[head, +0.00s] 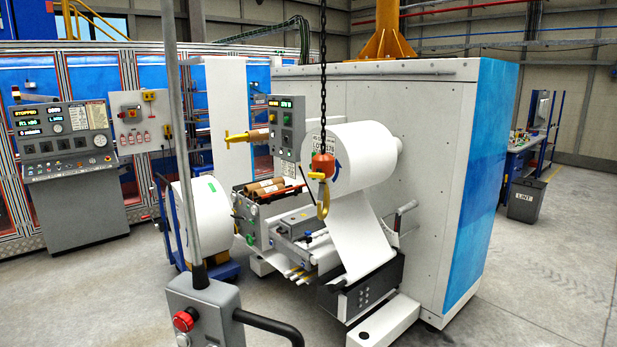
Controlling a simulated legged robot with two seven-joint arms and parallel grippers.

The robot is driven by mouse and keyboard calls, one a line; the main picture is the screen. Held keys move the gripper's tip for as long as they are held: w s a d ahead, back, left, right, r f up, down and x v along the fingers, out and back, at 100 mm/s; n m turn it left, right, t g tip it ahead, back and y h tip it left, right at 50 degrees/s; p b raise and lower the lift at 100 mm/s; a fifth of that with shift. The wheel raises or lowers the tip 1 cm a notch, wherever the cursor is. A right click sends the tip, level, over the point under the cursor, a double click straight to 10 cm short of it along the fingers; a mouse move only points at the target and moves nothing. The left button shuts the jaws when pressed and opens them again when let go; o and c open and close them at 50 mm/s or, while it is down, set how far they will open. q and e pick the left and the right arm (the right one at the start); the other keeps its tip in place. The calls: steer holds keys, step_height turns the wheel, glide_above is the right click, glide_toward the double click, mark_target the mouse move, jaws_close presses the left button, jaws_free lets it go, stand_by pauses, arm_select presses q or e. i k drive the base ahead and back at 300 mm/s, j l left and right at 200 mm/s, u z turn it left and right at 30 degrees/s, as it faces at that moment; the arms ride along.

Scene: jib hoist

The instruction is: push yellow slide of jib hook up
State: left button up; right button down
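The jib hook (323,202) is yellow and hangs below an orange-red block (322,163) on a dark chain (323,70), in the middle of the head view. It hangs in front of a large white paper roll (357,150) on the machine. A small yellow part (317,176) shows at the hook's top, just under the block; I cannot tell whether this is the slide or how high it sits. Neither of my grippers is in view.
A grey post with a control box (205,310), red button (184,320) and black handle (270,325) stands in the near foreground, left of the hook. The white machine (430,150) fills the centre. A control console (75,170) stands at left.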

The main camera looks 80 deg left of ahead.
mark_target(319, 175)
steer(key=i+j+u, duration=0.1)
steer(key=u, duration=0.35)
steer(key=i+u, duration=0.6)
steer(key=u, duration=0.25)
steer(key=i+l+u, duration=0.15)
steer(key=u, duration=0.3)
steer(key=i+j+u, duration=0.15)
steer(key=i+u, duration=1)
steer(key=k, duration=0.1)
